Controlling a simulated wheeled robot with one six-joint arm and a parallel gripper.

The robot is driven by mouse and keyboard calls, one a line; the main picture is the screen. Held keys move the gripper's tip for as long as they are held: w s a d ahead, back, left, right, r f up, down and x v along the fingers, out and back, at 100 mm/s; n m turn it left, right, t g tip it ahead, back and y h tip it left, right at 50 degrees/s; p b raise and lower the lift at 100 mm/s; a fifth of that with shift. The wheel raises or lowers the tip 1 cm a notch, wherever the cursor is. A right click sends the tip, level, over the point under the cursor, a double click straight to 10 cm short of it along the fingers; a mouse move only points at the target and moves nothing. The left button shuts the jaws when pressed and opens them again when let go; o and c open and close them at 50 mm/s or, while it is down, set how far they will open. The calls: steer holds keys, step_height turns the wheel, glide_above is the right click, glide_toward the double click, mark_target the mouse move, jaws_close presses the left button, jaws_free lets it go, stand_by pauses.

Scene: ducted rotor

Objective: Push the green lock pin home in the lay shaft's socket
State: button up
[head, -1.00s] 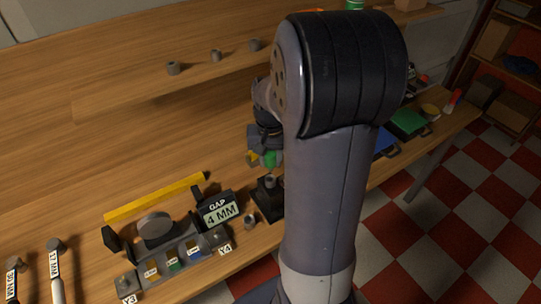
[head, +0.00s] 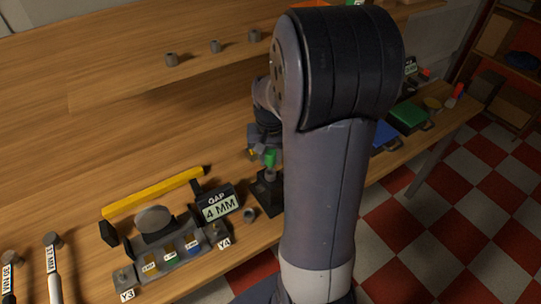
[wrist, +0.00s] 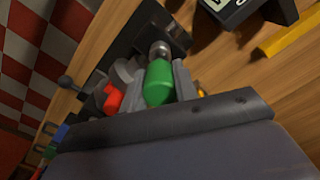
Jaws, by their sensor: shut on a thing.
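The green lock pin (head: 270,158) is held in my gripper (head: 264,152), right above a grey post on a black block (head: 268,194). In the wrist view the green pin (wrist: 158,84) sits between the grey fingers of my gripper (wrist: 156,80). A grey metal cylinder (wrist: 160,50) shows at the pin's far end, over the black block (wrist: 155,25). I cannot tell how much of it is pin and how much is socket, nor how deep the pin sits. My arm hides part of the block's right side in the head view.
A GAP 4 MM sign (head: 218,206) and a tray with small labelled pieces (head: 170,255) stand left of the block. A small grey nut-like part (head: 250,214) lies beside it. A yellow bar (head: 155,192) lies behind. A red piece (wrist: 112,98) shows beside the pin in the wrist view.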

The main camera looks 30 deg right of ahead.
mark_target(270, 165)
steer(key=shift+f, duration=0.2)
steer(key=shift+f+b, duration=1.35)
steer(key=shift+f, duration=0.25)
steer(key=shift+f, duration=0.1)
steer(key=o, duration=1)
steer(key=shift+o, duration=0.2)
step_height(270, 165, up, 11)
